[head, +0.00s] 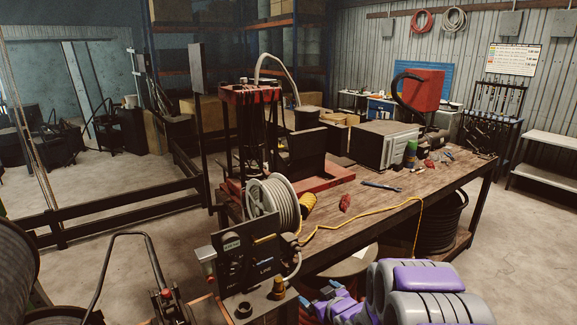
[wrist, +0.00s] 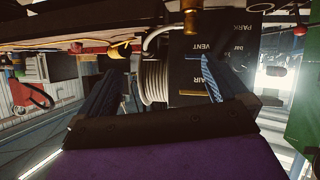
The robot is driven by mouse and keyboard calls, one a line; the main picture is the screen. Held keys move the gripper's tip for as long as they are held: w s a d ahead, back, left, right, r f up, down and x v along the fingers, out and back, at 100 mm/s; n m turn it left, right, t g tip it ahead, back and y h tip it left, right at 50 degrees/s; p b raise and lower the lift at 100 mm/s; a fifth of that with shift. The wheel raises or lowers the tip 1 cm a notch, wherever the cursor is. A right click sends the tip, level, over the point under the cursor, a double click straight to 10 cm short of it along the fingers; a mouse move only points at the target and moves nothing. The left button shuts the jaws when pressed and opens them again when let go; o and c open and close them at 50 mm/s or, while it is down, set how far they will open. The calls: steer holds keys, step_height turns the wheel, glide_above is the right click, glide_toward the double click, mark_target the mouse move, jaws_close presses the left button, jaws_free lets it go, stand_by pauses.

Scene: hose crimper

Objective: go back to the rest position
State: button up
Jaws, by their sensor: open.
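My gripper (head: 308,297) is low at the bottom centre of the head view, with my purple and grey arm to its right. Its blue fingers are apart in the wrist view (wrist: 157,68), and nothing shows held between them. The black control panel (head: 247,264) is just left of my gripper in the head view. In the wrist view, which looks upside down, the panel (wrist: 226,48) shows the words PARK, VENT and AIR close beyond the fingers. I cannot tell the exact gap between fingers and panel. A brass fitting (head: 279,287) stands by the panel.
The wooden workbench (head: 400,205) holds a hose reel (head: 273,205), a red-framed press (head: 250,95), a yellow cable (head: 370,216) and tools. A black tube frame (head: 130,235) stands at lower left. The floor at right (head: 530,235) is clear.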

steer(key=s+d+r+m+g+h, duration=0.2)
steer(key=s+d+r+g+h, duration=0.15)
steer(key=s, duration=0.55)
steer(key=s+d+r+m+g+h, duration=0.25)
steer(key=s+d+r, duration=0.2)
steer(key=s, duration=0.45)
steer(key=s+a+r+m+g, duration=0.1)
steer(key=s+g, duration=0.3)
steer(key=s, duration=1)
steer(key=s+a+r+g+y, duration=0.1)
steer(key=s+a+r+g, duration=0.1)
steer(key=s, duration=1.3)
step_height(320, 180, up, 2)
steer(key=shift+s+r+m+g, duration=0.2)
steer(key=shift+m+g, duration=0.15)
steer(key=shift+g, duration=0.55)
